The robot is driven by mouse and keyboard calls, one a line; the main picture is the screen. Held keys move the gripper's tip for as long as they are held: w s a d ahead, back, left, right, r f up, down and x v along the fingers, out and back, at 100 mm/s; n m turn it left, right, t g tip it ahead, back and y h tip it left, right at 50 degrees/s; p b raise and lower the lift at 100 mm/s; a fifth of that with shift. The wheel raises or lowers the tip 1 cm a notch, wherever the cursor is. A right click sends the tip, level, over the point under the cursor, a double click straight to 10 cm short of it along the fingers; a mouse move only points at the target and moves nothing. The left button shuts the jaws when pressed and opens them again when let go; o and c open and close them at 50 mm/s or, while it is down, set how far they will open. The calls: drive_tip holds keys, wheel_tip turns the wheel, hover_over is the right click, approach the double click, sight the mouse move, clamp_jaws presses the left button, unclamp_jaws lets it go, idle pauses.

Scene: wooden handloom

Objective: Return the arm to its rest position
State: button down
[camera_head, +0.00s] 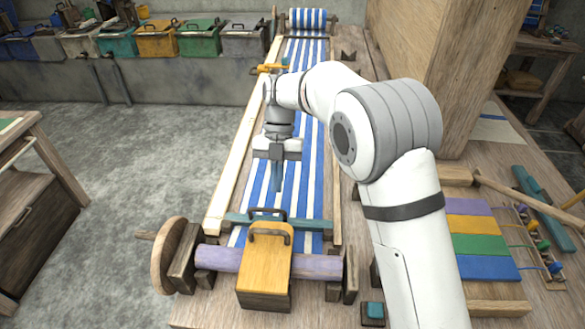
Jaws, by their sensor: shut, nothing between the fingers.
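My arm reaches from the lower right over the loom, with its elbow high and bent. My gripper (277,185) points down above the blue and white striped cloth (291,78) of the wooden loom (233,160). Its fingers are together with nothing visible between them. I cannot tell how far the fingertips are above the cloth. Part of the cloth and the loom's right side is hidden behind my arm.
A yellow box with a handle (264,270) sits at the loom's front by the purple roller (215,260). Coloured blocks (477,222) and a teal tool (540,198) lie at right. Bins (158,40) line the back wall. The floor at left is clear.

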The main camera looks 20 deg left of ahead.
drive_tip(key=d+r+m+t+y, duration=0.1)
drive_tip(key=d+r+m, duration=0.2)
drive_tip(key=d+m, duration=0.35)
drive_tip(key=w+d+r+m+t, duration=0.1)
drive_tip(key=d+r+m+t, duration=0.1)
drive_tip(key=d+r+m, duration=0.35)
drive_tip(key=d+r+m+t+y, duration=0.1)
drive_tip(key=d+m, duration=0.5)
drive_tip(key=d, duration=0.4)
drive_tip(key=s+d+m+t, duration=0.2)
drive_tip(key=s+d+m, duration=0.4)
drive_tip(key=d+m, duration=0.3)
drive_tip(key=s+d+m+t, duration=0.2)
drive_tip(key=s+d+m, duration=0.5)
drive_tip(key=m, duration=0.5)
drive_tip(key=d+f, duration=0.1)
drive_tip(key=d, duration=0.1)
drive_tip(key=shift+d+m+t, duration=0.3)
drive_tip(key=shift+d+m, duration=0.1)
